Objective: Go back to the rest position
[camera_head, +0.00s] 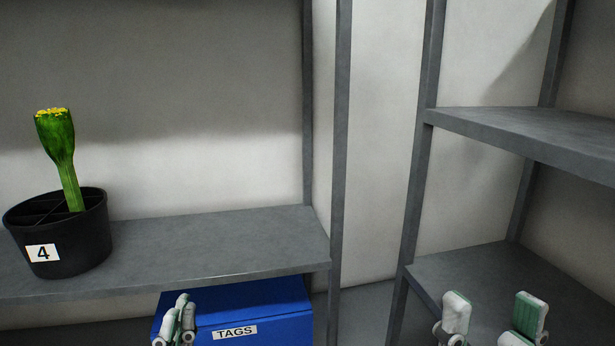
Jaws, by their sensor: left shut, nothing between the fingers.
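My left gripper (177,322) is at the bottom of the head view, in front of a blue box. Its fingers are together with nothing between them. My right gripper (490,318) is at the bottom right, in front of the lower right shelf. Its two fingers stand wide apart and nothing shows between them. Both arms are cut off by the bottom edge. A green bunch with yellow tops (58,150) stands slightly tilted in a black divided bucket (80,250) labelled 4, at the far left. Both grippers are apart from it.
The bucket stands on a grey shelf (220,246) that is otherwise bare in view. The blue box (280,308) marked TAGS sits below it. A grey rack with an upper shelf (530,130) and a lower shelf (465,268) stands at the right. Both shelves look empty. Grey posts (341,150) stand between the racks.

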